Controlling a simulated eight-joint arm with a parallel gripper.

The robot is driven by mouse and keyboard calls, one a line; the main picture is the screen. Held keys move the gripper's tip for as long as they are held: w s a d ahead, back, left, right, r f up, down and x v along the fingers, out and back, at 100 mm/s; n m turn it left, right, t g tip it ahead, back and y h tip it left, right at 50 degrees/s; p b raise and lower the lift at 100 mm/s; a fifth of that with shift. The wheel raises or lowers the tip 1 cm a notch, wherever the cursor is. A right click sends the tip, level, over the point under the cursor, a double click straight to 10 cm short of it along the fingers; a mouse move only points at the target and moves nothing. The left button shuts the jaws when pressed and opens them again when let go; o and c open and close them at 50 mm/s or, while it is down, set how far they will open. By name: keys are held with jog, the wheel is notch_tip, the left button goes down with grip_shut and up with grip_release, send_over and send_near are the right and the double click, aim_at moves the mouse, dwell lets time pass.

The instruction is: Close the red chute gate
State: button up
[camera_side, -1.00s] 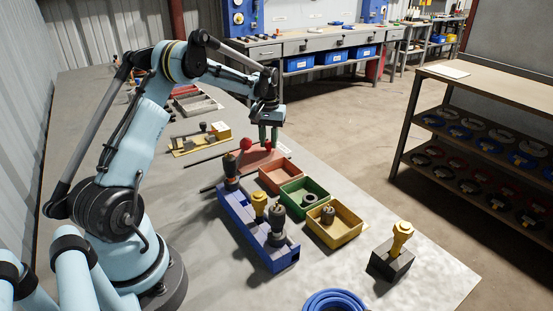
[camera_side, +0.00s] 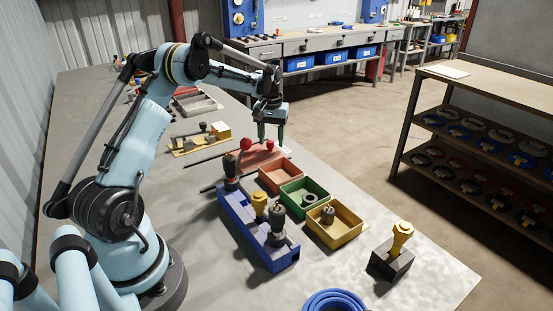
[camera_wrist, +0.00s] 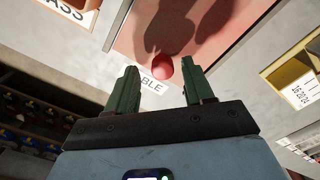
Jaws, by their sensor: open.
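The red gate plate (camera_side: 258,160) lies on the bench behind the salmon-red tray. It also fills the top middle of the wrist view (camera_wrist: 235,15). A small red knob (camera_side: 269,147) stands at the plate's right end. In the wrist view that knob (camera_wrist: 162,67) sits at the plate's near edge, beside a label ending in "BLE". A second, larger red ball (camera_side: 246,144) stands to its left. My gripper (camera_side: 271,136) is open and empty above the small knob. In the wrist view the knob appears between its two green fingers (camera_wrist: 159,75), with no contact visible.
Salmon-red (camera_side: 281,175), green (camera_side: 303,197) and yellow (camera_side: 334,224) trays stand in a row in front. A blue rack (camera_side: 262,250) with tools is beside them. A dark rod (camera_side: 205,159) lies left of the plate.

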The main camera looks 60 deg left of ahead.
notch_tip(320, 180, up, 12)
jog(key=shift+f, duration=0.15)
dwell(0.5)
jog(key=s+d+r+m+t+y, duration=0.1)
jog(key=s+d+r+m+t, duration=0.15)
jog(key=d, duration=0.55)
jog(key=s+d+r+m+t, duration=0.1)
jog(key=s+d+r+m, duration=0.15)
jog(key=d, duration=0.45)
jog(key=s+d+f+m+t+h, duration=0.1)
jog(key=s+d+f+m+t, duration=0.2)
jog(key=s+d, duration=0.8)
notch_tip(320, 180, down, 2)
jog(key=shift+s+d+f+m+t, duration=0.15)
jog(key=shift+d+m+t, duration=0.2)
jog(key=shift+d+m, duration=0.15)
